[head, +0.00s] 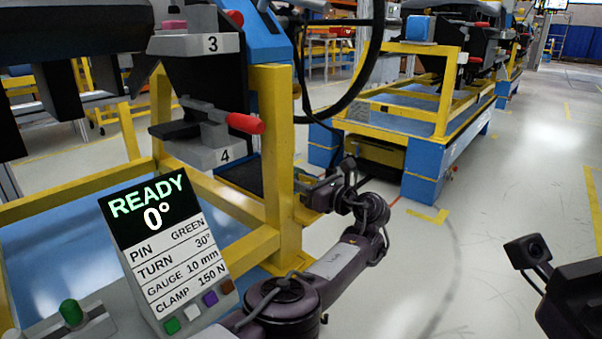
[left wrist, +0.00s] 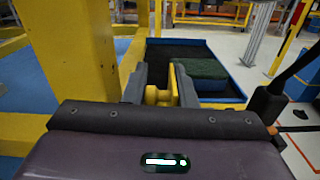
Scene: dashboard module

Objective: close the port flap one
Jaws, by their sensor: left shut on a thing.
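My left gripper (head: 312,190) is beside the yellow upright post (head: 272,160) of the near frame, low down. In the left wrist view its two dark fingers (left wrist: 161,82) are shut on a small yellow part (left wrist: 160,96), which shows between them. I cannot tell whether that part belongs to a flap. No flap marked one can be made out in either view. Of my right arm only a dark wrist part shows at the lower right of the head view; its fingers are out of view.
A display (head: 165,250) reads READY 0° at the lower left. Clamps marked 3 (head: 212,44) and 4 (head: 224,156), with a red handle (head: 246,123), are on the near station. A dark green block (left wrist: 200,69) lies in a blue-edged tray (left wrist: 222,100). Open floor (head: 480,230) lies right.

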